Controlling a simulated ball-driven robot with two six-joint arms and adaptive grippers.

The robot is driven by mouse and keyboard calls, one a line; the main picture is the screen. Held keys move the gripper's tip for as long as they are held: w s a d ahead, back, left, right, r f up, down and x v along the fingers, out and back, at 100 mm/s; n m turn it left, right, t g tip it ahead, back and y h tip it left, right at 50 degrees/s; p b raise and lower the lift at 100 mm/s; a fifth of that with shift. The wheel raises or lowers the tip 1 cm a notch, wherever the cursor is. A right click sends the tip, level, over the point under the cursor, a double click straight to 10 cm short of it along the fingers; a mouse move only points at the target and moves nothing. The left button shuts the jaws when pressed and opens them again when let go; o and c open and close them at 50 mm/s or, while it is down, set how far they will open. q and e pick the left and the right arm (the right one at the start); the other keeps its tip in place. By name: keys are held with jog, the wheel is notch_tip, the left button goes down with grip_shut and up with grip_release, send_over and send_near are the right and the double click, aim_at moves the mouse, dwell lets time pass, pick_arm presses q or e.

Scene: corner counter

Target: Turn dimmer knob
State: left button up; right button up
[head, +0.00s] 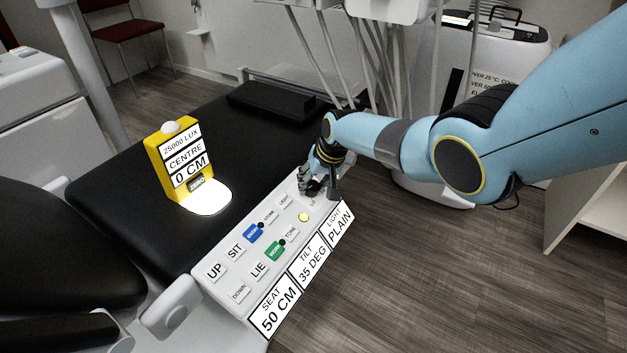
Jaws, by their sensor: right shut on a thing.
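The white control panel (222,290) lies along the black chair's side, with labelled buttons and a small lit yellow round spot (303,217). My right gripper (312,188) is at the panel's far right end, pointing down, its fingers shut at the dimmer knob. The knob is mostly hidden by the fingers, so its pointer cannot be read; a "LO" mark shows just below. The panel's front display (312,262) reads SEAT 50 CM, TILT 35 DEG, LIGHT PLAIN. A yellow meter (153,153) on the seat reads 25000 LUX, CENTRE, 0 CM. My left gripper is out of view.
A bright light patch (207,197) lies before the meter. A blue button (253,232) and a green button (274,250) are on the panel. Hanging hoses and a white unit (500,60) stand behind my right arm. Floor at right is clear.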

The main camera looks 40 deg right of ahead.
jog(key=o, duration=1.1)
jog(key=shift+o, duration=0.2)
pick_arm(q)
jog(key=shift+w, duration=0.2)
pick_arm(e)
jog(key=v, duration=1.2)
jog(key=s+a+f+g+p, duration=0.1)
jog(key=s+a+f+g, duration=0.2)
jog(key=s+f, duration=1.3)
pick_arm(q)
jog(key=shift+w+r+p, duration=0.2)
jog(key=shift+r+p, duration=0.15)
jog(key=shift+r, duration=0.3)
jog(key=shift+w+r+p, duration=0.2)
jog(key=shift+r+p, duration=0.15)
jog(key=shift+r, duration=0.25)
pick_arm(e)
jog(key=s+a+f+n, duration=0.1)
jog(key=s+f, duration=0.4)
jog(key=s, duration=0.7)
jog(key=s+a+f+n+h, duration=0.1)
jog(key=s+f, duration=0.4)
jog(key=s, duration=0.8)
jog(key=s+a+f+n+g, duration=0.1)
jog(key=s+f+n, duration=0.2)
jog(key=s, duration=1)
jog(key=shift+f+h, duration=0.4)
jog(key=shift+f, duration=0.95)
